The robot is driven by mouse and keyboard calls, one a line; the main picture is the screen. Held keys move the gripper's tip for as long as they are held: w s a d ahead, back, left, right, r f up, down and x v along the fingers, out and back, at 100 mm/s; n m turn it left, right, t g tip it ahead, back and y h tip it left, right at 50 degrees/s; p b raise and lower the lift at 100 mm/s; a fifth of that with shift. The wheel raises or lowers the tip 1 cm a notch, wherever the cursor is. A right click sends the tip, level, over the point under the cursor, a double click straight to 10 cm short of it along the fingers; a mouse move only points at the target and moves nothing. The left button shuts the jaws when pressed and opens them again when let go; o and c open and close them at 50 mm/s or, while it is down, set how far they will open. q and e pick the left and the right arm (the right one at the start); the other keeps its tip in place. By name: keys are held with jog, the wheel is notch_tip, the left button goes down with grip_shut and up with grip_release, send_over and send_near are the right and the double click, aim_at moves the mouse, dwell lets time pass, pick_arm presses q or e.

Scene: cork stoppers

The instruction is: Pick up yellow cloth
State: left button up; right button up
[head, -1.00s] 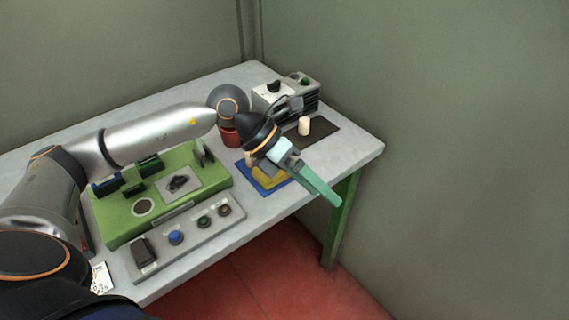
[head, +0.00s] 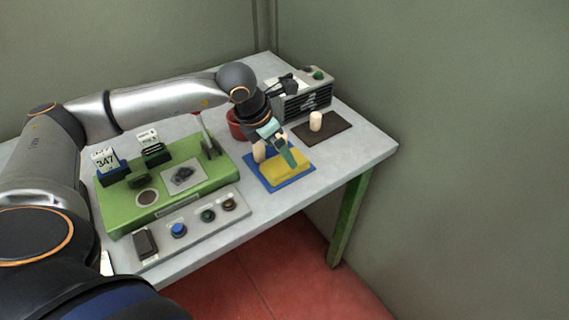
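The yellow cloth (head: 290,168) lies folded on a blue mat (head: 268,184) near the table's front right. My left gripper (head: 288,158) reaches in from the left and points down at the cloth's back edge. One green finger shows over the cloth; the other finger is hidden or merges with the wrist, so its opening cannot be judged. I cannot tell whether the finger touches the cloth. A cork stopper (head: 259,151) stands on the mat just left of the gripper. My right gripper is not in view.
Another cork stopper (head: 316,121) stands on a dark mat (head: 337,128). Behind it is a grey box with knobs (head: 306,98). A red container (head: 236,124) stands behind the blue mat. A green fixture (head: 122,218) and a grey button panel (head: 220,219) fill the left front.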

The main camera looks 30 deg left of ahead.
aim_at(284, 162)
pick_arm(q)
jog(key=x, duration=0.4)
jog(key=shift+a+f, duration=0.15)
jog(key=shift+f, duration=0.3)
jog(key=shift+s, duration=0.1)
jog(key=c, duration=1)
jog(key=shift+r, duration=0.1)
